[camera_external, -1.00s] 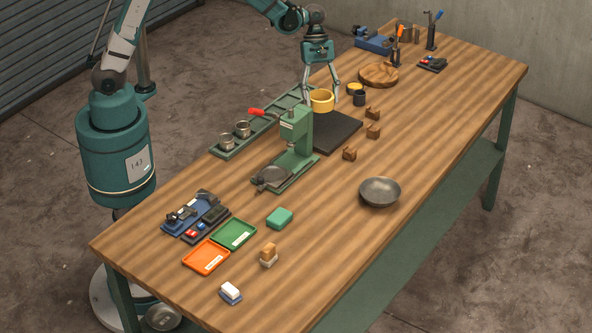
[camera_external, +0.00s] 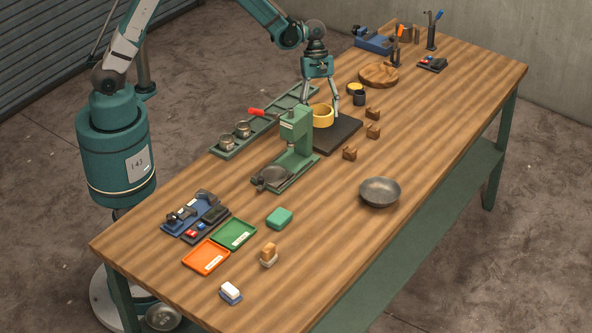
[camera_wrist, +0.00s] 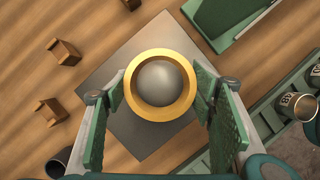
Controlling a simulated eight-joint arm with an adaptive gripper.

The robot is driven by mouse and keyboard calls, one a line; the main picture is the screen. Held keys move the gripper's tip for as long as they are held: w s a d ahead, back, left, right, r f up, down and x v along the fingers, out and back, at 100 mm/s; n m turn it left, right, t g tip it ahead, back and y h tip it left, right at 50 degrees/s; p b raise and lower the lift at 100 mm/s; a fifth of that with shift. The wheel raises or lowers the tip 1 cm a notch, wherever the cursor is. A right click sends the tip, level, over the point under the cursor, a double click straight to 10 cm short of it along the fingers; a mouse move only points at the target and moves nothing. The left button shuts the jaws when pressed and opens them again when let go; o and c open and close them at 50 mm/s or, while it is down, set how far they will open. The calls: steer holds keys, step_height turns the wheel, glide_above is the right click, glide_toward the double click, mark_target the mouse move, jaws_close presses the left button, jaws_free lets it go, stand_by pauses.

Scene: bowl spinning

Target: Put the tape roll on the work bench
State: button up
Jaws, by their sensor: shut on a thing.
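The yellow ring, which I take as the tape roll (camera_external: 322,116), is low over the dark square mat (camera_external: 340,137) on the wooden work bench (camera_external: 430,120). Whether it touches the mat is not clear. My gripper (camera_external: 321,108) points down, its two fingers on opposite sides of the ring, shut on it from outside. In the wrist view the tape roll (camera_wrist: 134,88) sits between the finger pads, with a grey rounded shape (camera_wrist: 161,88) showing in its middle. The mat (camera_wrist: 140,138) spreads beneath it.
A green press (camera_external: 295,140) stands close in front of the mat. A long green tray (camera_external: 225,146) with metal cups lies to the left. Small wooden blocks (camera_external: 373,131) and a dark cup (camera_external: 359,98) lie to the right. Bare bench surrounds the grey bowl (camera_external: 380,191).

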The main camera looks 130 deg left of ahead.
steer(key=shift+f, duration=1.9)
steer(key=shift+f, duration=0.15)
steer(key=o, duration=0.9)
steer(key=v, duration=1.2)
steer(key=shift+s, duration=0.1)
steer(key=shift+d, duration=0.1)
